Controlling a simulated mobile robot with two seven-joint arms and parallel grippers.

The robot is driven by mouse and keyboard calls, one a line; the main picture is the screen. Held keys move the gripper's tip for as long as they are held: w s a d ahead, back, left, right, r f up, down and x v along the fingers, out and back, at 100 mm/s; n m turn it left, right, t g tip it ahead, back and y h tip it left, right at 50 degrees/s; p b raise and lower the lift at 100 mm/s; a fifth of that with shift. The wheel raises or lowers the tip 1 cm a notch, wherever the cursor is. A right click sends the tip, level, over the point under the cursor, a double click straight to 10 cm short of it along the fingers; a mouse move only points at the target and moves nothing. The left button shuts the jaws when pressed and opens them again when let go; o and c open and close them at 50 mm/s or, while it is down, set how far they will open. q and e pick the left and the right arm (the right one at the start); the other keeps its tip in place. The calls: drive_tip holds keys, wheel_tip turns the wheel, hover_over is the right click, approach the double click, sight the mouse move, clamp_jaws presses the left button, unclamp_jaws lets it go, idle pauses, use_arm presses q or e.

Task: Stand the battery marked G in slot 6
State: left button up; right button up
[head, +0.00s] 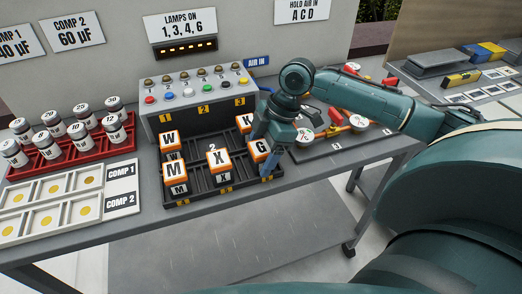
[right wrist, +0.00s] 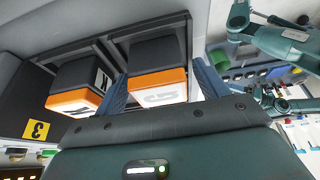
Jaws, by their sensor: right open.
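The battery marked G (head: 264,169) is a dark block with an orange and white top. It stands upright at the front right of the dark rack (head: 205,197), in front of the battery marked K (head: 245,122). My right gripper (head: 268,137) is above it, pointing down. In the right wrist view the open fingers (right wrist: 160,88) are on either side of the G battery (right wrist: 158,55), which lies between them. I cannot tell whether they touch it. The slot number under G is not readable.
Batteries marked W (head: 169,138), M (head: 175,170) and X (head: 220,160) stand in the same rack. A button box (head: 196,101) stands behind it. A red tray of jars (head: 95,150) is at left.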

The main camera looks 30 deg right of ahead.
drive_tip(key=v, duration=1.2)
drive_tip(key=shift+p, duration=0.45)
drive_tip(key=shift+s, duration=0.1)
